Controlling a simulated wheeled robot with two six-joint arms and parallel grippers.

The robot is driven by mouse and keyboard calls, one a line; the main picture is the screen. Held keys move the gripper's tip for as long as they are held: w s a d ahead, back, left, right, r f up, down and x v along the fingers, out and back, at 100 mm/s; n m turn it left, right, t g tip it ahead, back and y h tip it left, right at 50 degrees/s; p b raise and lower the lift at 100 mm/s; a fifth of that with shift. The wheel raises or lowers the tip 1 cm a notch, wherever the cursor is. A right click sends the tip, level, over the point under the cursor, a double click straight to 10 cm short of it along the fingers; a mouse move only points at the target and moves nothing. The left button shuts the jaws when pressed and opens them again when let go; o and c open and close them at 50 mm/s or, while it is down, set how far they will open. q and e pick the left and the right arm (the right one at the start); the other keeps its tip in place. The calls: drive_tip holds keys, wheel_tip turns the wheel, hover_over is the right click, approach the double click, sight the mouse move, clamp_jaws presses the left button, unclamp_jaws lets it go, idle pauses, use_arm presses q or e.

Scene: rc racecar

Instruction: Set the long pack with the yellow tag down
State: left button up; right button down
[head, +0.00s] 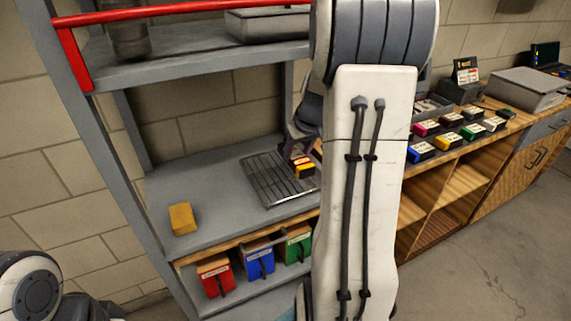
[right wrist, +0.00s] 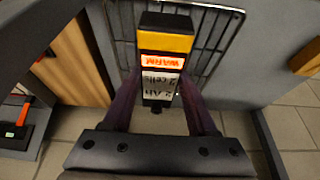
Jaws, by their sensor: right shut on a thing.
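The long pack (right wrist: 165,45) is black with a yellow band, an orange-lit "WARM" label and a white label with writing. My right gripper (right wrist: 160,95) is shut on it, with one dark finger along each side. In the head view the pack (head: 305,171) shows small, over the right part of a wire rack (head: 262,186) on the grey shelf. I cannot tell whether it touches the rack. My right arm hides part of the rack and most of that gripper (head: 301,155). My left gripper is not in view; only part of my left arm shows at the lower left.
A yellow-orange block (head: 182,218) lies on the shelf's left part. Below stand red (head: 215,275), blue (head: 260,262) and green (head: 297,245) bins. Several coloured packs (head: 447,141) sit on the wooden bench at right. A red bar (head: 150,13) and upper shelf (head: 180,58) are above.

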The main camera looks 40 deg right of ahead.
sight(287, 177)
drive_tip(key=w+f, duration=0.2)
drive_tip(key=w, duration=0.1)
drive_tip(key=shift+a, duration=0.4)
drive_tip(key=shift+f, duration=1.9)
drive_tip(key=shift+f, duration=0.15)
drive_tip(key=shift+c, duration=1)
unclamp_jaws()
drive_tip(key=shift+s+r, duration=0.1)
drive_tip(key=shift+r, duration=0.25)
drive_tip(key=v, duration=0.7)
drive_tip(key=shift+s, duration=0.1)
drive_tip(key=shift+a, duration=0.1)
